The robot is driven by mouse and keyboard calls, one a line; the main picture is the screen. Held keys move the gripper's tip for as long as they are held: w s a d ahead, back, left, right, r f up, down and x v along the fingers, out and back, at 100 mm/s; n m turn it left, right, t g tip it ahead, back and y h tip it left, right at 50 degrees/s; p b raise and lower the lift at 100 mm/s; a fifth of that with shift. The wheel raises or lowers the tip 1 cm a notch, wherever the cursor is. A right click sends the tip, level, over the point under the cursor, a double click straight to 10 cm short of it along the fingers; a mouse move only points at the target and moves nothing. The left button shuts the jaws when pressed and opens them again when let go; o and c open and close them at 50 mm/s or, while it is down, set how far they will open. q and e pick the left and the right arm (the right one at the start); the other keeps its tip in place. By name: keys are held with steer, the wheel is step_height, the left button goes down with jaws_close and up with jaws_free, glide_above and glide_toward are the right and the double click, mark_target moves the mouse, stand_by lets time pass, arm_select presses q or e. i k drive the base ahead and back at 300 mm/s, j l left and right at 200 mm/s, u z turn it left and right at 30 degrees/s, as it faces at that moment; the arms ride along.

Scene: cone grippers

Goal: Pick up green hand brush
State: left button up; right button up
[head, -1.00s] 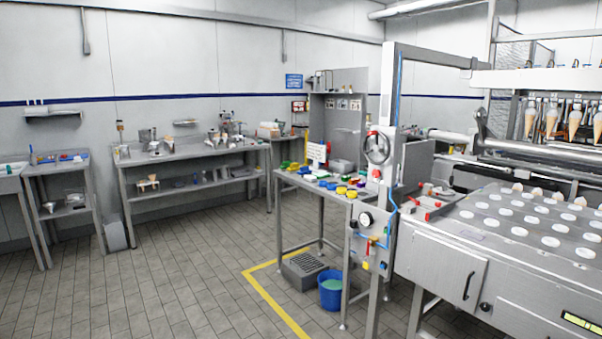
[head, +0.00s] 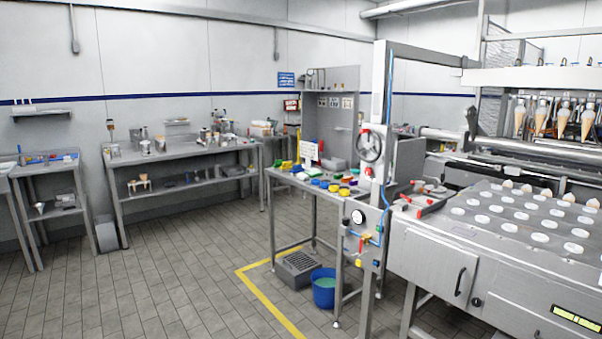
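A small green item (head: 287,164) lies at the back left of the steel table (head: 290,185) in the middle of the head view, beside a white sign. It is too small to tell whether it is the green hand brush. More green shows among coloured items near the table's right side, also too small to name. Neither of my grippers is in view.
A blue bucket (head: 324,290) and a grey grated box (head: 298,268) stand on the floor by the table. A machine (head: 495,265) with cones fills the right. A long workbench (head: 180,160) stands at the back left. The tiled floor in front is open.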

mark_target(277, 163)
steer(key=i+j+u, duration=0.15)
steer(key=i, duration=0.5)
steer(key=i+u, duration=0.15)
steer(key=i, duration=0.5)
steer(key=i+l+u, duration=0.15)
steer(key=i, duration=0.5)
steer(key=i+l+u, duration=0.15)
steer(key=i, duration=0.5)
steer(key=i+u, duration=0.4)
steer(key=i, duration=1.05)
steer(key=i+z, duration=0.4)
steer(key=i+j+z, duration=0.1)
steer(key=i+z, duration=0.3)
steer(key=i, duration=0.1)
